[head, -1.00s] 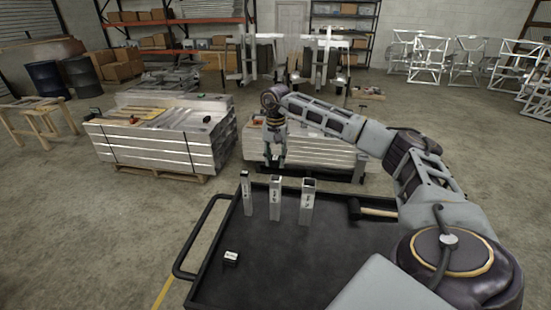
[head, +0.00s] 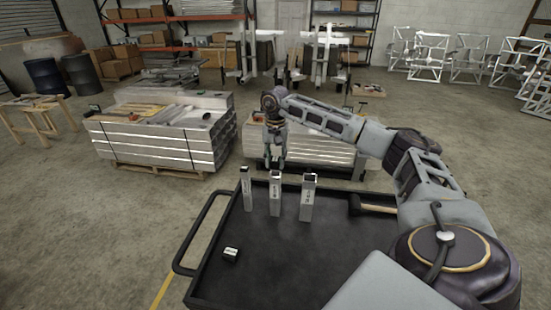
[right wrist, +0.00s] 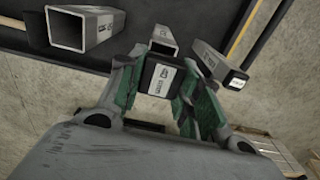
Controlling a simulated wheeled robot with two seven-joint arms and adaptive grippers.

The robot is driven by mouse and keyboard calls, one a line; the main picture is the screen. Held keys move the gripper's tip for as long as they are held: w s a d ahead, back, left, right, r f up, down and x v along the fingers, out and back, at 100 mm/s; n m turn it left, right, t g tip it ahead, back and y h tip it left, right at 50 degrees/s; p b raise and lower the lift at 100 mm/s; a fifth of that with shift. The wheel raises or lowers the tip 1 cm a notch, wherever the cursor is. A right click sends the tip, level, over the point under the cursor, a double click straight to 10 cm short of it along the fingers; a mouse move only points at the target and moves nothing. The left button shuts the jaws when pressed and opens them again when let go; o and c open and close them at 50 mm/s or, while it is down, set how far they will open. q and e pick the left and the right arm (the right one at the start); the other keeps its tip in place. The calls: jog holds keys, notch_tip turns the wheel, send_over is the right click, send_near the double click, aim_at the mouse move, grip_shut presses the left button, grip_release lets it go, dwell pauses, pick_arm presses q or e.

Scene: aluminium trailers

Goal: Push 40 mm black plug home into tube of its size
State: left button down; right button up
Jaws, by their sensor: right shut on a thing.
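Three upright grey square tubes stand on the black cart top: a narrow left tube (head: 247,190), a middle tube (head: 275,195) and a wide right tube (head: 308,200). My right gripper (head: 274,165) is just above and behind the middle tube. In the right wrist view its green-padded fingers are shut on a black plug (right wrist: 161,82) with a white label, which overlaps the middle tube (right wrist: 163,40). Whether the plug touches that tube is unclear. A black labelled plug (right wrist: 237,80) sits in the narrow tube's end. The wide tube (right wrist: 70,35) is open. My left gripper is out of view.
Another labelled black plug (head: 230,254) lies at the cart's front left. A mallet (head: 374,207) lies on the right of the cart top. A cart handle (head: 200,232) sticks out on the left. Stacked aluminium lengths (head: 165,145) stand beyond. The cart's front middle is clear.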

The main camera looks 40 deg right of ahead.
aim_at(276, 168)
jog(key=shift+f+b, duration=0.95)
jog(key=shift+f, duration=1.1)
jog(key=shift+f, duration=0.1)
jog(key=o, duration=1)
jog(key=shift+c, duration=0.2)
jog(key=shift+r, duration=6)
jog(key=shift+f, duration=0.1)
